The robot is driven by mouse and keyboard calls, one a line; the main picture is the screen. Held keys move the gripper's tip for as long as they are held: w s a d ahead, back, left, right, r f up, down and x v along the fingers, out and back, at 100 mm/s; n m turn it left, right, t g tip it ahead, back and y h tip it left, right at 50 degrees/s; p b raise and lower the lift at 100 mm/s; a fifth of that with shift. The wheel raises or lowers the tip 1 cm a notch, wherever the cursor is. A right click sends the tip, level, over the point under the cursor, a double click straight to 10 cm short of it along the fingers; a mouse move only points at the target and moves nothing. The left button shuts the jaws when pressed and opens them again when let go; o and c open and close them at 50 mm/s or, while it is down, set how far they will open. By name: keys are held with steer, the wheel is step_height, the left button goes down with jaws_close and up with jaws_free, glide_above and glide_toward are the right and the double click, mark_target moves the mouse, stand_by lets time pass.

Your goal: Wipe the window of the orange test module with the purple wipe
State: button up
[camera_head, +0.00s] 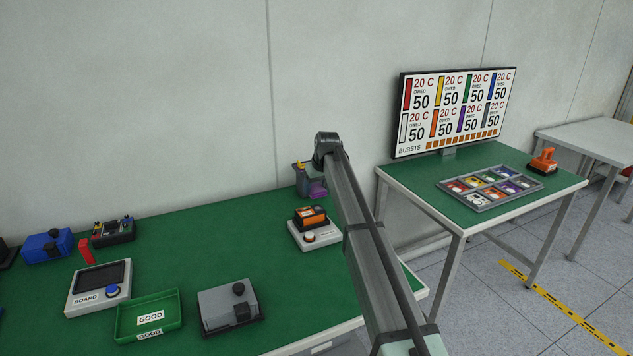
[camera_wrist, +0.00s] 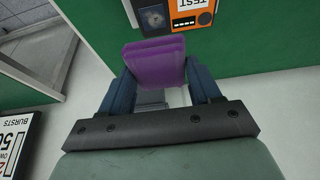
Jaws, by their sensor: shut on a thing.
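The purple wipe (camera_wrist: 155,62) is a folded pad between the two blue fingers of my gripper (camera_wrist: 160,88), which is shut on it. The wipe also shows in the head view (camera_head: 318,188), hanging under my gripper, mostly behind my arm. The orange test module (camera_wrist: 191,14) lies beyond the wipe, at the top of the wrist view, partly cut off. Its dark window (camera_wrist: 154,18) is just past the wipe's far edge; a lighter round patch shows on it. In the head view the module (camera_head: 311,213) sits on a white base.
The white base (camera_head: 318,240) with a knob stands on the green table (camera_head: 190,240). A green GOOD tray (camera_head: 170,318), grey box (camera_head: 228,305) and BOARD device (camera_head: 98,285) lie left. A second table holds a display (camera_head: 455,110) and a sorting tray (camera_head: 490,188).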

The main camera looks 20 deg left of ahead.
mark_target(319, 197)
steer(key=shift+f, duration=1.95)
steer(key=shift+s+d+f, duration=0.4)
steer(key=shift+f, duration=0.2)
steer(key=shift+c, duration=0.4)
steer(key=shift+s+d, duration=1)
steer(key=shift+s, duration=0.05)
steer(key=shift+w+a, duration=0.95)
steer(key=shift+w, duration=0.1)
steer(key=shift+w+a, duration=0.5)
steer(key=shift+s+r, duration=0.1)
steer(key=shift+r, duration=3.95)
